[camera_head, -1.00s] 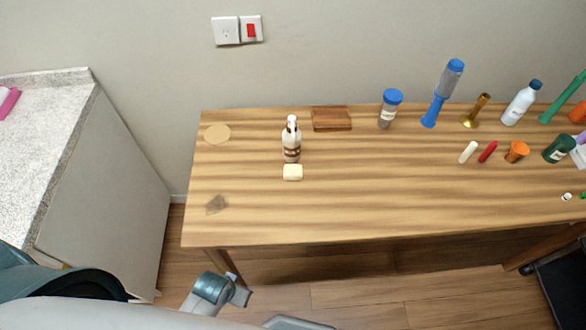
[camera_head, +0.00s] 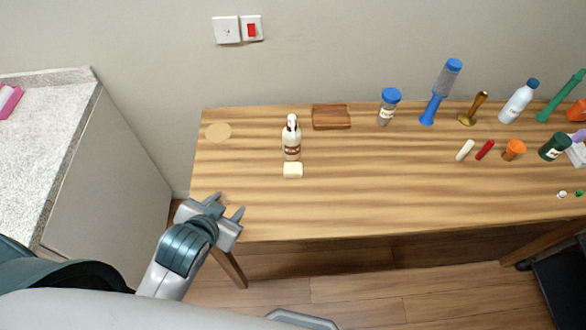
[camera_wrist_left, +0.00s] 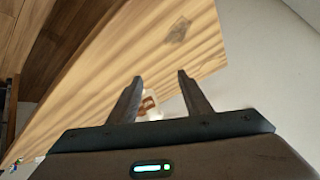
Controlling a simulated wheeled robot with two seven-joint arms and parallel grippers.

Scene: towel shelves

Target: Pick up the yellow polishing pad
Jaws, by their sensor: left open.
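A small cream-yellow block (camera_head: 293,170) lies in front of the white pump bottle (camera_head: 291,140); I cannot fully tell which of the two is the pad. My left gripper (camera_head: 229,206) is open and empty by the table's front left corner, apart from both. In the left wrist view its open fingers (camera_wrist_left: 160,77) frame part of a white and brown object. My right gripper is out of view.
A brown wooden block (camera_head: 331,117) and a blue-capped jar (camera_head: 389,107) stand at the back. Several bottles and small items crowd the right side. A dark patch (camera_wrist_left: 178,30) shows on the tabletop in the left wrist view. The front middle is clear.

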